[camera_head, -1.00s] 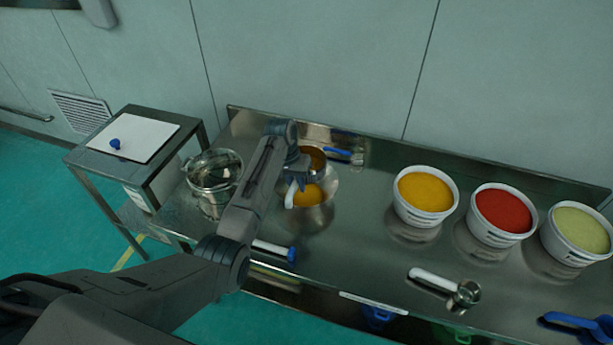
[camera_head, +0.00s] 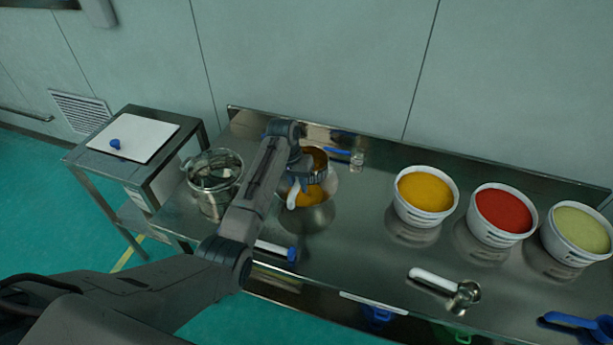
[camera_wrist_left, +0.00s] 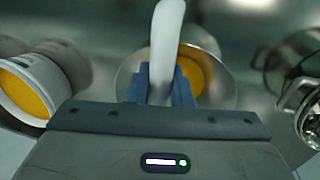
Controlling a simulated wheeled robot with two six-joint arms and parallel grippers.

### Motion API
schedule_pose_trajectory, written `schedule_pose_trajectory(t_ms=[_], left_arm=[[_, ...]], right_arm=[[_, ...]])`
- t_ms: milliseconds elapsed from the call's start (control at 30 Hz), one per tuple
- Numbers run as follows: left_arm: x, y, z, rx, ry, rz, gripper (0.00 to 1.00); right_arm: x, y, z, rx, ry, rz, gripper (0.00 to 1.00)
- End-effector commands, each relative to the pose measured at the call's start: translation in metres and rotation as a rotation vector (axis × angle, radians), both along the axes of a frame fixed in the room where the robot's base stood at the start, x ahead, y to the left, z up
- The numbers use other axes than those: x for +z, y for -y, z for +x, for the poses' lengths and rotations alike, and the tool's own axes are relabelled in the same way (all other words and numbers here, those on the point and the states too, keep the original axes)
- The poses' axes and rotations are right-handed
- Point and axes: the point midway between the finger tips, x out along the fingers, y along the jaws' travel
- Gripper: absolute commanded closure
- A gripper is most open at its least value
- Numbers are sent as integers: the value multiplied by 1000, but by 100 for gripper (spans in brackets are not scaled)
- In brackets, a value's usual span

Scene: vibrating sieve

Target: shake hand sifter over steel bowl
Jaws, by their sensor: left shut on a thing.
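My left gripper (camera_head: 298,182) is shut on the white handle of the hand sifter (camera_head: 292,196); the handle also stands between the fingers in the left wrist view (camera_wrist_left: 165,50). The sifter's round head, with orange-yellow powder in it, shows partly behind my gripper and is held above the steel bowl (camera_head: 316,217). The bowl stands on the steel table with orange-yellow powder showing inside. In the left wrist view the bowl's rim (camera_wrist_left: 226,92) shows behind the fingers. My arm hides part of the sifter and bowl. My right gripper is not in view.
Tubs of yellow (camera_head: 424,219), red (camera_head: 500,236) and pale green powder (camera_head: 577,259) stand right. A steel scoop (camera_head: 463,297) lies in front. The table (camera_head: 360,250) is clear between bowl and yellow tub.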

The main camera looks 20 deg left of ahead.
Motion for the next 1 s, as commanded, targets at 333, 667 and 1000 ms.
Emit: schedule_pose_trajectory(t_ms=[333, 667, 1000], left_arm=[[1, -38, 2, 0, 2, 0, 100], [1, -11, 1, -2, 1, -3, 100], [1, 8, 0, 0, 1, 0, 100]], right_arm=[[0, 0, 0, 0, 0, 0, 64], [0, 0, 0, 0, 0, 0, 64], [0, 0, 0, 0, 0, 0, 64]])
